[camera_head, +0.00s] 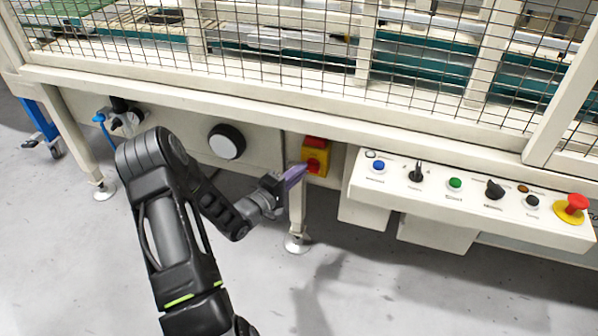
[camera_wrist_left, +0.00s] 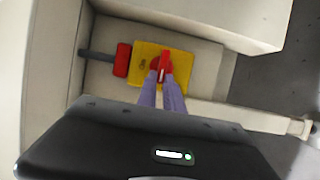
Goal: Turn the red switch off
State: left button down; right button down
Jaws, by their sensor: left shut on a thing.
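The red switch (camera_head: 313,165) sits on a yellow plate (camera_head: 322,156) on the machine's front, under the long beam and left of the control panel. In the left wrist view, the red switch (camera_wrist_left: 167,62) stands out from the yellow plate (camera_wrist_left: 185,66), its grip running up and down in the picture. My left gripper (camera_head: 293,176) has purple fingers and reaches the switch from the left. In the left wrist view, the fingertips (camera_wrist_left: 162,83) are shut on the switch's red grip and partly cover it. My right gripper is in neither view.
A red block (camera_wrist_left: 122,60) with a dark bar is beside the plate. A cream leg (camera_head: 298,205) stands close by the left gripper. A control panel (camera_head: 470,200) with buttons and a red emergency stop (camera_head: 572,207) juts out at right. Wire mesh (camera_head: 270,40) lies above; grey floor below is free.

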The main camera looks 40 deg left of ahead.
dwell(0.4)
pick_arm(q)
jog(key=c, duration=1.5)
grip_release()
jog(key=s, duration=0.2)
jog(key=s+p, duration=0.1)
jog(key=s, duration=0.4)
jog(key=shift+s+a, duration=0.25)
jog(key=shift+s, duration=0.15)
jog(key=shift+f, duration=0.1)
